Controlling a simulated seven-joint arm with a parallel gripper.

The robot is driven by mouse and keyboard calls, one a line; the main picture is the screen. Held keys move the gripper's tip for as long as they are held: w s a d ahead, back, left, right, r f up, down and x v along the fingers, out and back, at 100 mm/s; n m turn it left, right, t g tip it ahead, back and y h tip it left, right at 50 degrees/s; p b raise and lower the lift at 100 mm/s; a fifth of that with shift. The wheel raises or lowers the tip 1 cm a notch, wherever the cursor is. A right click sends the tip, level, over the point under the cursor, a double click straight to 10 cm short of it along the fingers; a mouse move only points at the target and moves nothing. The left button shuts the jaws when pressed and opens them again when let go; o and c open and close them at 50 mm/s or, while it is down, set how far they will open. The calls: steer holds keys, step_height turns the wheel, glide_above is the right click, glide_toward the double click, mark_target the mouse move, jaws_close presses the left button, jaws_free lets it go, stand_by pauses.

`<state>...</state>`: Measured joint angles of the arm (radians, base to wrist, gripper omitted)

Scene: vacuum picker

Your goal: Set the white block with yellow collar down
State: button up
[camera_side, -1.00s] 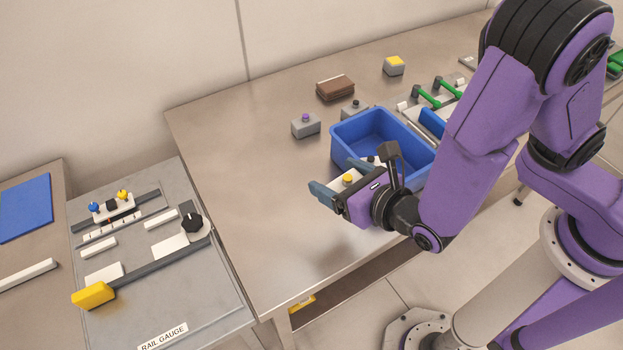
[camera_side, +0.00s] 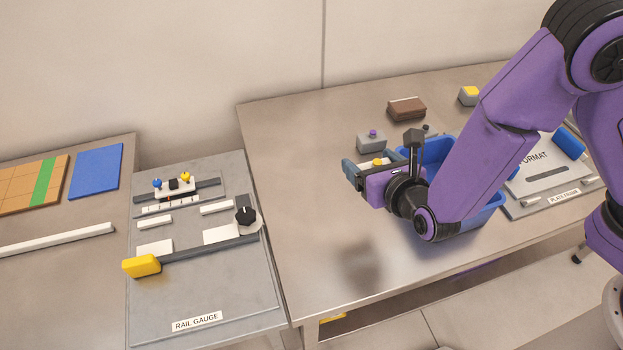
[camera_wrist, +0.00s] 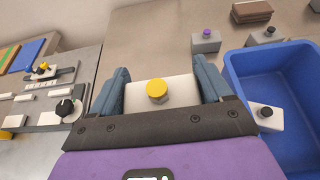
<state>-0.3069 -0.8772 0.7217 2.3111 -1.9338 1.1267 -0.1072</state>
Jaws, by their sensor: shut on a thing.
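The white block with yellow collar (camera_wrist: 174,97) is held between the two blue-grey fingers of my gripper (camera_wrist: 161,82) in the wrist view. Its round yellow top faces up. In the side view my gripper (camera_side: 370,167) holds the block above the table, left of the blue bin, with a soft shadow on the bare steel below. Most of the block is hidden there by my gripper; its yellow top (camera_side: 378,161) shows.
The blue bin (camera_wrist: 240,77) stands at the right, with a white, dark-topped block (camera_wrist: 265,121) in it. Grey purple-button block (camera_side: 370,141) and brown block (camera_side: 406,109) stand behind. The rail gauge board (camera_side: 230,295) is left. The table's front left is bare.

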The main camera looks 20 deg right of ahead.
steer(key=w, duration=0.3)
glide_above(309, 175)
steer(key=s, duration=0.1)
steer(key=f, duration=0.8)
steer(key=shift+d+f, duration=0.1)
steer(key=shift+d, duration=0.2)
steer(key=shift+w+a+f, duration=0.3)
steer(key=shift+w+f, duration=0.1)
steer(key=shift+f, duration=0.15)
steer(key=shift+w+f, duration=0.1)
steer(key=shift+f, duration=1.55)
steer(key=shift+f, duration=0.1)
steer(key=o, duration=1)
steer(key=shift+o, duration=0.2)
